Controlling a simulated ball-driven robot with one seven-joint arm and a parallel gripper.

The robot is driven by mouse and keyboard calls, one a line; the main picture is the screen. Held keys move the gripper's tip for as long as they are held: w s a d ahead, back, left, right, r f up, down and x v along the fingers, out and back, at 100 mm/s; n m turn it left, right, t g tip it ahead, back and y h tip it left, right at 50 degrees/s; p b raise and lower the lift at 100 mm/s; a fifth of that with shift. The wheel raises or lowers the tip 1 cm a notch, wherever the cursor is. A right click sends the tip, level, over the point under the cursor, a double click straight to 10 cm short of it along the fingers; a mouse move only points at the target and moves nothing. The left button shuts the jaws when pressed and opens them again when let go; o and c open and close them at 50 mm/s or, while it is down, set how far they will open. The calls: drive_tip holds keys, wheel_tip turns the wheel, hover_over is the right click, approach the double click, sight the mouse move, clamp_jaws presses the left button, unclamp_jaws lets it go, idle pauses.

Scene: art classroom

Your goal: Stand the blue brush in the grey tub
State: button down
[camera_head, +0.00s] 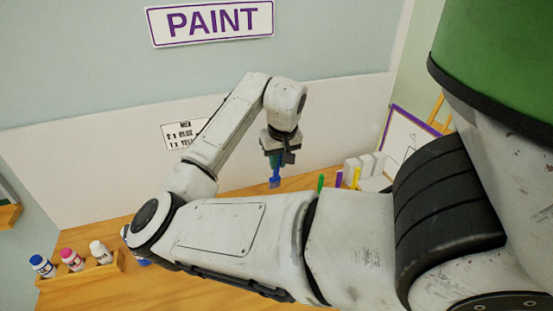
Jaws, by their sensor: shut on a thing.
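My gripper (275,158) hangs above the back of the table, pointing down. I cannot make out the grey tub; my arm covers much of the middle of the table.
White blocks (365,163) stand at the back right. A wooden rack (80,274) holds blue, pink and white paint bottles at the left. A wall rises behind the table (110,236).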

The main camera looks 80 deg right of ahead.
drive_tip(key=shift+d+b+x, duration=0.2)
drive_tip(key=shift+b+x, duration=2.15)
drive_tip(key=shift+x, duration=0.45)
drive_tip(key=shift+s+a+f+b, duration=0.1)
drive_tip(key=shift+a+f+b, duration=0.15)
drive_tip(key=shift+f, duration=0.45)
drive_tip(key=shift+s+a+f+b, duration=0.2)
drive_tip(key=shift+f+b, duration=0.15)
drive_tip(key=shift+f, duration=0.4)
drive_tip(key=shift+s+a+f+b, duration=0.15)
drive_tip(key=shift+f+b, duration=0.35)
drive_tip(key=shift+f, duration=0.55)
drive_tip(key=shift+w+a+f+b, duration=0.1)
drive_tip(key=shift+a+f+b, duration=0.3)
drive_tip(key=shift+f, duration=0.65)
drive_tip(key=shift+d, duration=0.15)
drive_tip(key=c, duration=1)
unclamp_jaws()
approach(278, 181)
drive_tip(key=a+f, duration=0.2)
drive_tip(key=shift+s+a, duration=0.15)
drive_tip(key=shift+a, duration=0.1)
